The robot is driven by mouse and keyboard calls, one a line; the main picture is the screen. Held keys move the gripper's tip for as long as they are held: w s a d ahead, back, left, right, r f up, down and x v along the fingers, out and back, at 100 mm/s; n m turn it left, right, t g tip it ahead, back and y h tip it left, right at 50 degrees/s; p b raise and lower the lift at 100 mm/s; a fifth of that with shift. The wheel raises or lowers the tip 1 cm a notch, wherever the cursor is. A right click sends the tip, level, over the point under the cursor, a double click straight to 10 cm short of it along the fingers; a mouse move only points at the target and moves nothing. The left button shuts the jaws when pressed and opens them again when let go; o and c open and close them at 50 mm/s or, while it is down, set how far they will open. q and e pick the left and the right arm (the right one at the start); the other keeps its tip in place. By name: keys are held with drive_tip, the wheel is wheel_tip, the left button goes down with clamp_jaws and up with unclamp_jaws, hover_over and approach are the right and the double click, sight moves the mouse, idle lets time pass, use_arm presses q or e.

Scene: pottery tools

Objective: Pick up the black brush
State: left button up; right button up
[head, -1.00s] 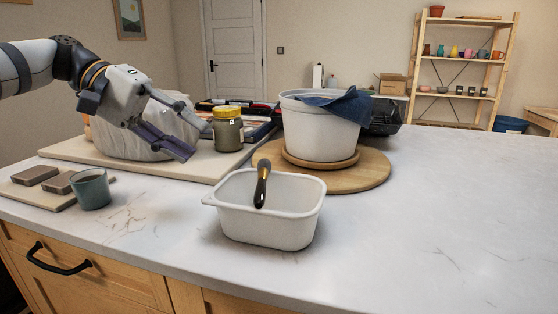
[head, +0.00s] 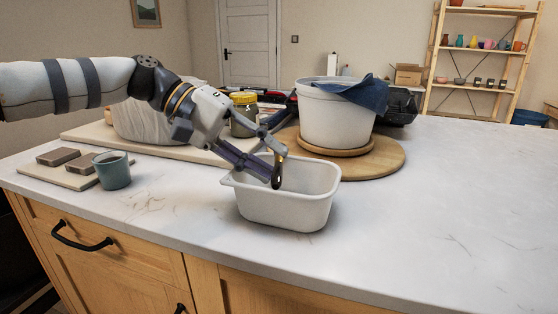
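The black brush (head: 277,180), with a gold band, leans inside a white rectangular tub (head: 286,212) on the countertop. Its upper part is partly hidden by my gripper. My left gripper (head: 275,163) reaches in from the left over the tub's back left rim. Its two fingers are spread apart, with their tips at the brush. I cannot tell whether either finger touches it. My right gripper is not in view.
A large white bucket (head: 335,120) with a blue cloth (head: 358,93) stands on a round wooden board (head: 384,161) behind the tub. A yellow-lidded jar (head: 244,99) is behind my gripper. A blue-grey cup (head: 113,172) stands left. The countertop at right is clear.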

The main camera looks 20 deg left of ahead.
use_arm(q)
clamp_jaws()
drive_tip(key=shift+r, duration=0.25)
drive_tip(key=s+a+r+p, duration=0.3)
drive_tip(key=s+a+r, duration=0.5)
drive_tip(key=s+r, duration=0.3)
drive_tip(key=shift+a+r+p, duration=0.25)
drive_tip(key=shift+r+p, duration=0.05)
drive_tip(key=shift+r, duration=0.4)
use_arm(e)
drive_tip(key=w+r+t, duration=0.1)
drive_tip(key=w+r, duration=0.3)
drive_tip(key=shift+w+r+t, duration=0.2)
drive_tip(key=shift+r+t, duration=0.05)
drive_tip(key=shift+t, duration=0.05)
